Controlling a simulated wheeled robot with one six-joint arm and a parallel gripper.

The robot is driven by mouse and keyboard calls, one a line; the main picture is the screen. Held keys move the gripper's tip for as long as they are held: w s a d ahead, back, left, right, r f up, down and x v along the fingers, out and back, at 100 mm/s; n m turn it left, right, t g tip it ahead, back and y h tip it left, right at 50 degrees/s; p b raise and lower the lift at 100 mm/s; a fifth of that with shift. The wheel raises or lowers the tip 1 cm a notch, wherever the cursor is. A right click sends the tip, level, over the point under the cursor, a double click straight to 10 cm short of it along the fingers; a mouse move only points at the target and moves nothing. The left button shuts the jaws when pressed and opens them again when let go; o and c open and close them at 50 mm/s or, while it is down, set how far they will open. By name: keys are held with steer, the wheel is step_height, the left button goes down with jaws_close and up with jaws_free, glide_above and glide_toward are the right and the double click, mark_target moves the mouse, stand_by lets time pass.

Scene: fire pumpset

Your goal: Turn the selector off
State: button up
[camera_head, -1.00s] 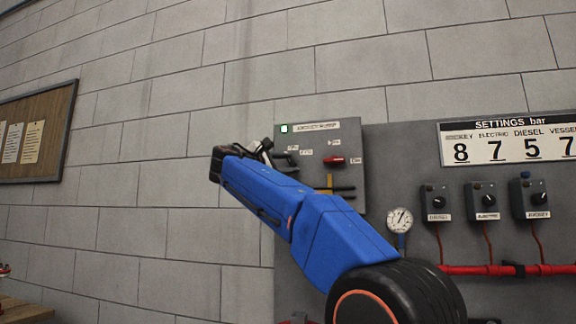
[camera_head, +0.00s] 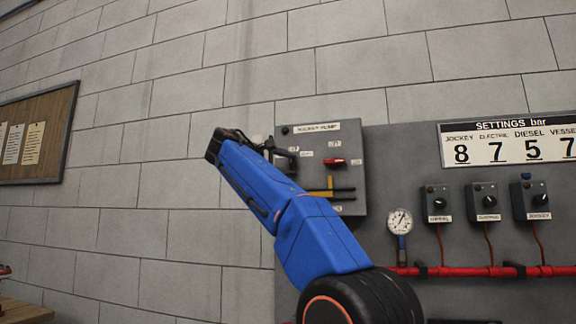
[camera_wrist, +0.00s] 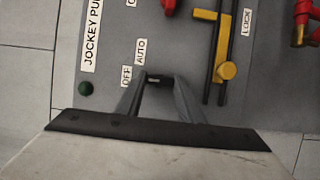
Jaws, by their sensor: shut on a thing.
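The grey jockey pump panel (camera_head: 352,142) is on the wall at the middle of the head view. My gripper (camera_head: 294,156) reaches its left side from the left. In the wrist view my gripper (camera_wrist: 158,80) has its fingertips together on the selector, beside the OFF label (camera_wrist: 126,76) and AUTO label (camera_wrist: 140,52). The fingers hide most of the selector, so I cannot read its pointer. The indicator lamp (camera_wrist: 86,88) is dark green and unlit; it also shows in the head view (camera_head: 285,130).
A red switch handle (camera_head: 335,162) and a yellow lever (camera_head: 328,192) sit close to the right of my gripper. A pressure gauge (camera_head: 399,222), several knob boxes (camera_head: 437,204) and a red pipe (camera_head: 460,271) are further right.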

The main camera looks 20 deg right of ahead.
steer(key=shift+f, duration=0.1)
steer(key=o, duration=1.1)
steer(key=shift+c, duration=0.2)
steer(key=v, duration=1.7)
steer(key=shift+a, duration=0.25)
